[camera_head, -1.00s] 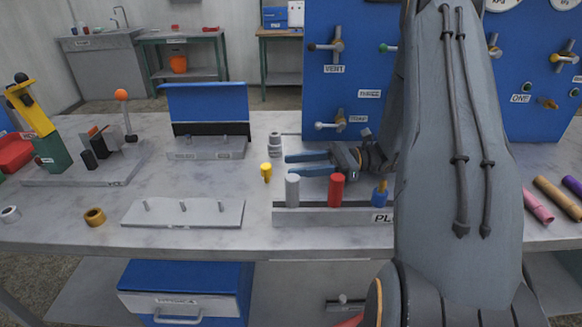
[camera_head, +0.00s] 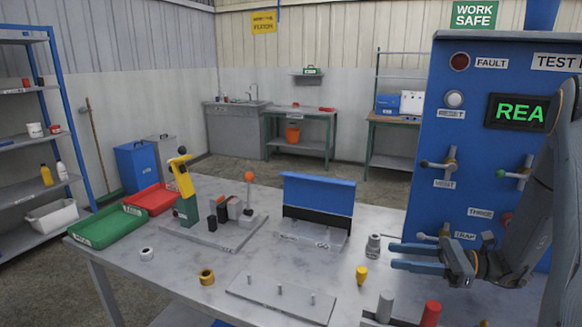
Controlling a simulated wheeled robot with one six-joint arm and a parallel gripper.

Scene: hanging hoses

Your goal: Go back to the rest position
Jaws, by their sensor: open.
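My gripper (camera_head: 392,257) is at the right of the head view, with two blue fingers pointing left. The fingers are spread apart with nothing between them. They show in front of the lower part of the blue test panel (camera_head: 432,150), above the right part of the table. A small grey metal fitting (camera_head: 373,246) stands just left of the fingertips. A yellow plug (camera_head: 361,275) is below it on the table. My arm covers the right part of the panel and part of its display.
The marble-topped table (camera_head: 190,272) holds a green tray (camera_head: 108,227), a red tray (camera_head: 152,198), a toggle clamp (camera_head: 184,190), a blue-backed stand (camera_head: 318,193), a peg plate (camera_head: 281,298) and rings. A grey cylinder (camera_head: 385,306) and a red one (camera_head: 431,314) stand at the front right.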

